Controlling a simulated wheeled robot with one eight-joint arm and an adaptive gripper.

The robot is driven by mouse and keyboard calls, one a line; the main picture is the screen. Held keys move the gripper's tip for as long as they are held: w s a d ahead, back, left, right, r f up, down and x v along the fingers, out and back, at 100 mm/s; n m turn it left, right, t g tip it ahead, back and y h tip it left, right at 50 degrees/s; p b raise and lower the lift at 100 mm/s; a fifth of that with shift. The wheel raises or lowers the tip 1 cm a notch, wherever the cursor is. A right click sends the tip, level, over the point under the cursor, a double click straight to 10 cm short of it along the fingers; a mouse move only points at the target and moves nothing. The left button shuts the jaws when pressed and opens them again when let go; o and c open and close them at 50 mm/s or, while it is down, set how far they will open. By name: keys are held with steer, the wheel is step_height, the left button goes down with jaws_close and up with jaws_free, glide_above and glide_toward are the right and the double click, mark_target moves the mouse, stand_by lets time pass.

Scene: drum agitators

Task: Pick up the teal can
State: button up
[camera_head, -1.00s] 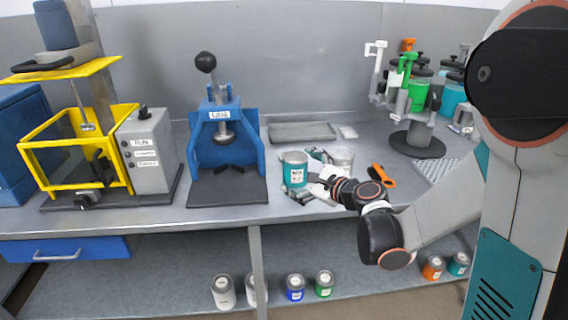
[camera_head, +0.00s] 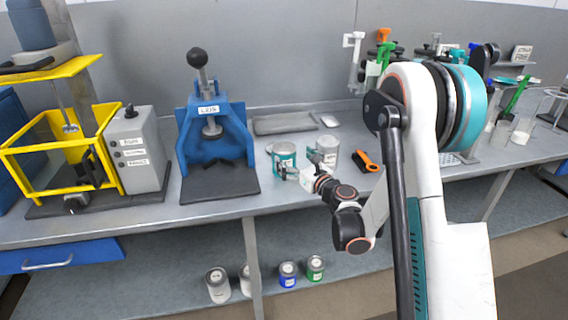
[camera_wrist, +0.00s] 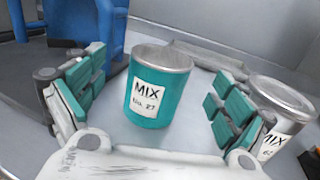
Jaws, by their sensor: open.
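The teal can (camera_wrist: 157,92) stands upright on the bench in the wrist view, with a white label reading MIX and a number. My gripper (camera_wrist: 152,97) is open, with one teal-padded finger on each side of the can and a visible gap on both sides. In the head view the teal can (camera_head: 284,153) is partly hidden by my gripper (camera_head: 302,166), which is in front of it.
A grey MIX can (camera_wrist: 283,111) stands close to the right finger; it also shows in the head view (camera_head: 327,150). A blue press (camera_head: 213,140) stands to the left. An orange-handled tool (camera_head: 366,161) lies to the right. More cans sit on the lower shelf (camera_head: 190,270).

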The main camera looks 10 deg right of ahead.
mark_target(291, 156)
steer(key=shift+w+a, duration=0.2)
steer(key=shift+w, duration=0.45)
steer(key=x, duration=0.1)
steer(key=b+x, duration=0.2)
steer(key=x, duration=0.1)
steer(key=shift+w+d+f, duration=0.1)
steer(key=shift+f, duration=0.25)
steer(key=shift+w+r, duration=0.15)
steer(key=shift+w, duration=0.4)
steer(key=c, duration=1.9)
steer(key=shift+r, duration=0.15)
steer(key=shift+r+p, duration=3.35)
steer(key=shift+r, duration=6.45)
